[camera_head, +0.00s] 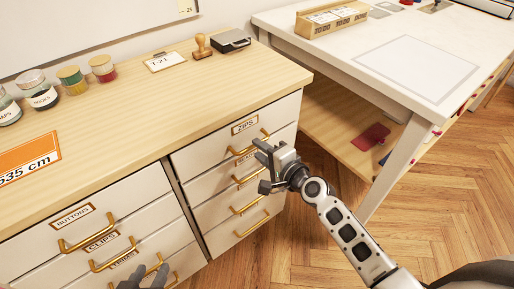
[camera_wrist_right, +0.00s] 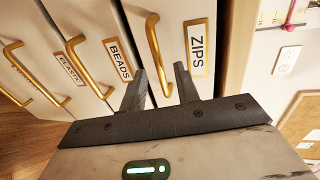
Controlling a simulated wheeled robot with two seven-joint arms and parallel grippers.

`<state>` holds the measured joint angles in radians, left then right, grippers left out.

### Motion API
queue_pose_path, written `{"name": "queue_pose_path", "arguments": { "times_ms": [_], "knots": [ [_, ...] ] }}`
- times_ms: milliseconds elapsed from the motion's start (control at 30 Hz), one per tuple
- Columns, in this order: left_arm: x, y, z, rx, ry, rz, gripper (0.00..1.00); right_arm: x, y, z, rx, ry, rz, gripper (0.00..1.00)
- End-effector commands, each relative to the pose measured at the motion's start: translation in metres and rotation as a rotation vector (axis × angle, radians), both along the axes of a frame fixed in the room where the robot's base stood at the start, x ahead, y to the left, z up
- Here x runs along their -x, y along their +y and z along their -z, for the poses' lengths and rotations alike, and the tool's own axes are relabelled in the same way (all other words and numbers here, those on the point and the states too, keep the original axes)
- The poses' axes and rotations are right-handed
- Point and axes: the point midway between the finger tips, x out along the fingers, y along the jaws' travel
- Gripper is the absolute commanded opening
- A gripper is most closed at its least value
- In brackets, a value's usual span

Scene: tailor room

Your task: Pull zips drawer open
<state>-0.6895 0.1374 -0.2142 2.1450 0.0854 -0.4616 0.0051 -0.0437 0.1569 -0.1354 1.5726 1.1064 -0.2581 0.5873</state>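The zips drawer (camera_head: 215,146) is the top white drawer of the right-hand stack and looks shut, its front flush with those below. Its gold handle (camera_head: 247,144) sits under the framed ZIPS label (camera_head: 245,124). In the right wrist view, the handle (camera_wrist_right: 154,50) runs between the two dark fingers of my right gripper (camera_wrist_right: 161,75), near the ZIPS label (camera_wrist_right: 197,48). The fingers are apart; I cannot tell whether they touch the handle. My right gripper also shows at the drawer front in the head view (camera_head: 262,151). My left gripper (camera_head: 151,272) is low, with fingers apart.
The beads drawer handle (camera_wrist_right: 88,70) lies beside the zips handle. The buttons drawer (camera_head: 115,211) is in the left stack. Jars, a stamp (camera_head: 202,46) and a T-21 card (camera_head: 164,61) stand on the wooden counter. A white table (camera_head: 330,45) is at right, with open floor in front.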

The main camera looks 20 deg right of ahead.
Motion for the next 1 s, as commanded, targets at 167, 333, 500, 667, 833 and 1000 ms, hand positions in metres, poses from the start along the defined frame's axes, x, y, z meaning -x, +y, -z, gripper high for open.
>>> {"name": "queue_pose_path", "arguments": {
  "times_ms": [167,333,500,667,833,1000],
  "knots": [
    [-0.003,-0.001,-0.003,0.006,-0.012,-0.001,0.36,-0.017,0.006,0.004,-0.002,0.0,0.0,0.31],
    [-0.006,-0.001,-0.008,0.01,-0.024,-0.001,0.36,-0.021,0.008,0.005,-0.001,0.0,0.0,0.31],
    [-0.006,-0.001,-0.008,0.01,-0.023,-0.001,0.36,-0.02,0.008,0.005,-0.001,0.0,0.0,0.31],
    [-0.005,-0.001,-0.007,0.009,-0.022,-0.001,0.36,-0.02,0.007,0.005,0.0,0.0,0.0,0.0],
    [-0.004,-0.001,-0.006,0.009,-0.018,-0.002,0.36,-0.02,0.007,0.005,0.0,0.0,0.0,0.0],
    [-0.004,-0.001,-0.003,0.01,-0.017,-0.001,0.36,-0.023,0.004,0.006,0.001,0.001,0.0,0.0]
  ]
}}
